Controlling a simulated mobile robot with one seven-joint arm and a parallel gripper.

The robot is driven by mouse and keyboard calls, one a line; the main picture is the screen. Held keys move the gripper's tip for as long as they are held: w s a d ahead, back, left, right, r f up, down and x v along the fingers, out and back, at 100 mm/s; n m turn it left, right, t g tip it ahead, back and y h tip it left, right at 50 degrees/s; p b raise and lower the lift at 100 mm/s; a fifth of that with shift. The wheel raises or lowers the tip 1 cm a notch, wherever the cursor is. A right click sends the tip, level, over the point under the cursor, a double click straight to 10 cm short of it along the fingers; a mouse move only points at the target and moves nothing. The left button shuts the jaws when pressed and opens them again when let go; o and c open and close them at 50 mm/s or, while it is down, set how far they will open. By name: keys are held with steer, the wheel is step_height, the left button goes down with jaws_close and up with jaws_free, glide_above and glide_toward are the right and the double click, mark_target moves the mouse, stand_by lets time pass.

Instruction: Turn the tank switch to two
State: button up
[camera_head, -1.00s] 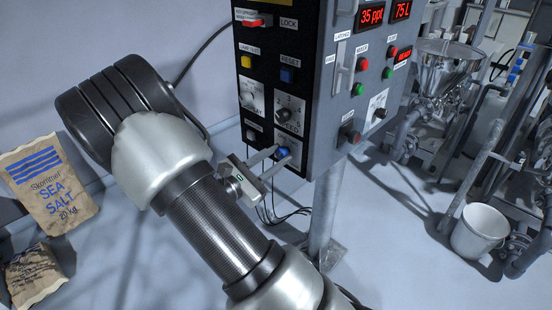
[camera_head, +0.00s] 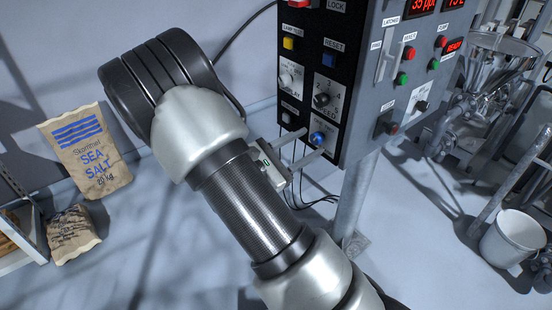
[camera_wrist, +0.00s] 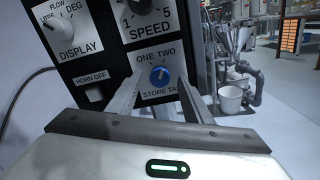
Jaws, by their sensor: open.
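The tank switch is a blue knob (camera_wrist: 159,76) on a white plate marked ONE TWO and STORE TA, low on the black panel. In the head view the blue knob (camera_head: 317,138) sits at the panel's lower edge. Its white mark points roughly upward, between the two words; the exact setting is hard to tell. My gripper (camera_wrist: 161,84) is open, its two fingers on either side of the knob in the wrist view. In the head view my gripper (camera_head: 312,143) reaches the panel at the knob. I cannot tell whether the fingers touch it.
The SPEED dial (camera_wrist: 141,6) is just above, the DISPLAY dial (camera_wrist: 62,25) is upper left, and the HORN OFF button (camera_wrist: 94,94) is to the left. The grey post (camera_head: 354,200) stands below the panel. A white bucket (camera_head: 510,238) and salt bags (camera_head: 88,155) stand apart.

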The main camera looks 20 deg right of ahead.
steer(key=p+v, duration=0.1)
steer(key=v, duration=1.4)
steer(key=shift+a, duration=0.25)
steer(key=shift+s+r, duration=0.1)
steer(key=shift+r, duration=0.05)
